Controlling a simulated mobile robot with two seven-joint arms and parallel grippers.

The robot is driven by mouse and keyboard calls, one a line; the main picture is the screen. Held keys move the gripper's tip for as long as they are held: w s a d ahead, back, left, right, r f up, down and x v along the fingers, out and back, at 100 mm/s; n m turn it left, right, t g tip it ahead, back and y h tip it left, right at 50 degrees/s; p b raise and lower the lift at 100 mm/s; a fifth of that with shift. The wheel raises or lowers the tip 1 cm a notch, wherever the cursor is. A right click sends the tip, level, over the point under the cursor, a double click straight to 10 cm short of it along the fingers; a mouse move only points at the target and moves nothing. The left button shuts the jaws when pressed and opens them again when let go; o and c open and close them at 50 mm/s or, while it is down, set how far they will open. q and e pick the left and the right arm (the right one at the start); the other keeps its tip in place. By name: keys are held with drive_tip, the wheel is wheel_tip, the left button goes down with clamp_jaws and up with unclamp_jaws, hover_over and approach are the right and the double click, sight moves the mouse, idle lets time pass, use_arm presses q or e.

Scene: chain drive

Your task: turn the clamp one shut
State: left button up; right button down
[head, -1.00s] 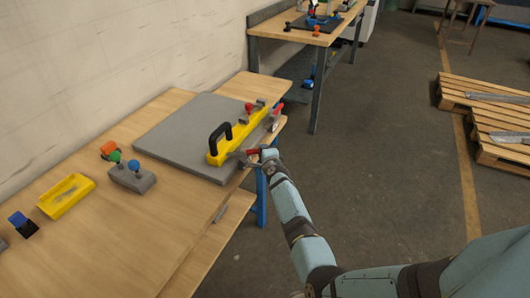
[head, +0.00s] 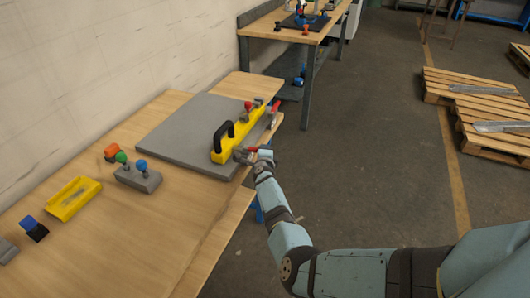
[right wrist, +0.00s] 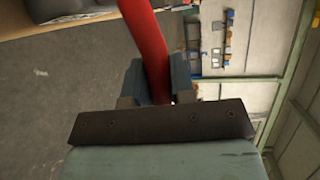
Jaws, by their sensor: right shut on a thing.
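A yellow bar (head: 238,137) with a black arched handle (head: 222,136) lies on a grey plate (head: 180,130) on the wooden table. A clamp with a red handle (head: 252,149) is at the near right end of the bar, at the plate's edge. My right gripper (head: 258,153) is on this handle. In the right wrist view the red handle (right wrist: 146,38) passes between the fingers of my right gripper (right wrist: 157,85), which are shut on it. A second red-handled clamp (head: 274,106) is at the bar's far end. My left gripper is not in view.
On the table's left are a grey block with green and blue knobs (head: 138,178), an orange part (head: 112,152), a yellow tray (head: 74,186) and a blue-black part (head: 34,229). Open floor lies to the right, with wooden pallets (head: 475,90) beyond.

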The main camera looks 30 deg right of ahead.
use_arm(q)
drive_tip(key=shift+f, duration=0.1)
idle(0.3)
use_arm(e)
drive_tip(key=c, duration=1)
unclamp_jaws()
drive_tip(key=shift+s, duration=0.1)
